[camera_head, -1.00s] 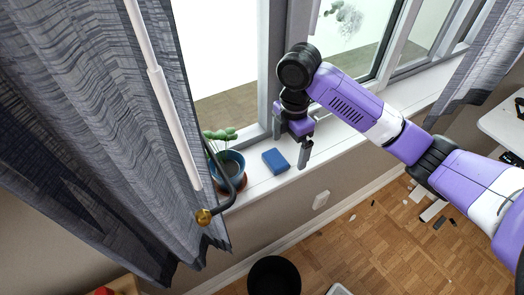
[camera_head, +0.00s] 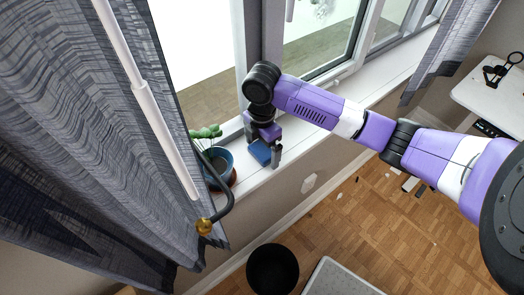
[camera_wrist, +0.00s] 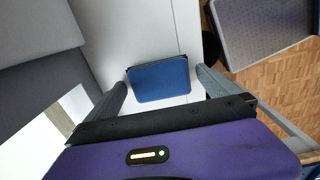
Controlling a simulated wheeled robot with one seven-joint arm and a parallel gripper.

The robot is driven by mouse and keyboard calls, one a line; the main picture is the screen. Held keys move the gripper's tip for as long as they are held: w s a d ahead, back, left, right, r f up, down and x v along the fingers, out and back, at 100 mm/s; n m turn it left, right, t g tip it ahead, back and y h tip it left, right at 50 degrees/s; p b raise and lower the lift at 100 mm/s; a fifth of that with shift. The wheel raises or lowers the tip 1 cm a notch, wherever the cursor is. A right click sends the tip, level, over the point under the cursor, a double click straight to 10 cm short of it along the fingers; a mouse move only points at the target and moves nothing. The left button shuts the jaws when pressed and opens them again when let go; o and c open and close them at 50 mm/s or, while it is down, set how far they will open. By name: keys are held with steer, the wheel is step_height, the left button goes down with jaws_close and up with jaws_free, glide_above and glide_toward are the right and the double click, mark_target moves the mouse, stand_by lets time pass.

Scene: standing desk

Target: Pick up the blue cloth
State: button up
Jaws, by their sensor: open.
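The blue cloth (camera_head: 260,152) is a small folded block on the white windowsill (camera_head: 254,183), beside the potted plant. My gripper (camera_head: 262,157) is over it, with one finger to either side in the head view. In the wrist view the cloth (camera_wrist: 159,81) lies flat ahead of my gripper (camera_wrist: 162,88), between the two grey fingers and apart from both. The fingers are open and hold nothing. Part of the cloth is hidden by my gripper in the head view.
A plant in a blue pot (camera_head: 217,162) stands close left of the cloth. The grey curtain (camera_head: 90,130) and a black curtain rod end (camera_head: 222,205) hang nearby. The window frame (camera_head: 270,35) rises behind. A black bin (camera_head: 272,270) stands on the floor below.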

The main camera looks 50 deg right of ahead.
mark_target(262, 150)
steer(key=c, duration=1.4)
step_height(262, 150, up, 20)
steer(key=shift+f+p, duration=0.1)
steer(key=shift+p, duration=0.4)
